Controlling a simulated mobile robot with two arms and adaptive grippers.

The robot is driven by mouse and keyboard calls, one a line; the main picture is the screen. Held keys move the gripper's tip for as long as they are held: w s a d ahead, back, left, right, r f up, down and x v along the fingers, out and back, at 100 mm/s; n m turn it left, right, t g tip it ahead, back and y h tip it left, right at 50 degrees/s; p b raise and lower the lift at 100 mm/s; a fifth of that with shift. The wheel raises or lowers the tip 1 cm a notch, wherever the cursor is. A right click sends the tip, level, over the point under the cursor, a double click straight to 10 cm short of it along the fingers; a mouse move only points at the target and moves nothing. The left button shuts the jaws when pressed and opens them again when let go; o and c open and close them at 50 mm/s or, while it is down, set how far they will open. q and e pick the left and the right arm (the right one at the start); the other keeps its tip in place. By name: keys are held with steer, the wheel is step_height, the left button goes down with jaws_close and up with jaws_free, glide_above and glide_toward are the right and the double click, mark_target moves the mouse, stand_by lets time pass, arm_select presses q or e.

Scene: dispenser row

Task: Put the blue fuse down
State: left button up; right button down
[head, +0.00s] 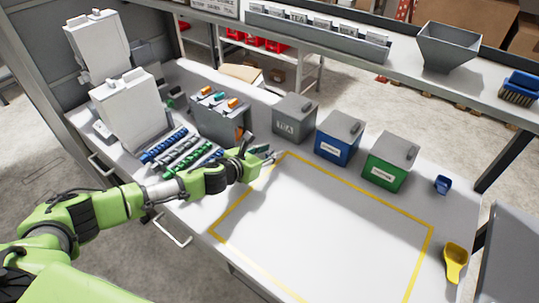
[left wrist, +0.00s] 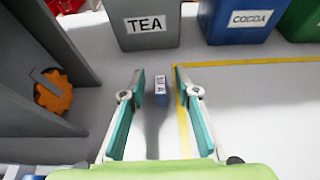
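The blue fuse (left wrist: 160,92) is small, with a white label bearing dark lettering. In the left wrist view it is on the white counter, just left of the yellow line and in front of the grey TEA box. My left gripper (left wrist: 160,88) is open, with a teal-padded finger on each side of the fuse and a visible gap to both. In the head view my left gripper (head: 268,155) is low over the counter near the yellow outline's far left corner; I cannot make out the fuse there. My right gripper is not in view.
The TEA box (head: 294,118), blue COCOA box (head: 338,137) and green box (head: 390,161) stand in a row behind the clear, yellow-outlined area (head: 330,220). A grey unit (head: 220,117) with orange knobs and rows of coloured fuses (head: 180,150) are to the left. A yellow scoop (head: 455,260) lies right.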

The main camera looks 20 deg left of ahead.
arm_select(q)
jaws_close()
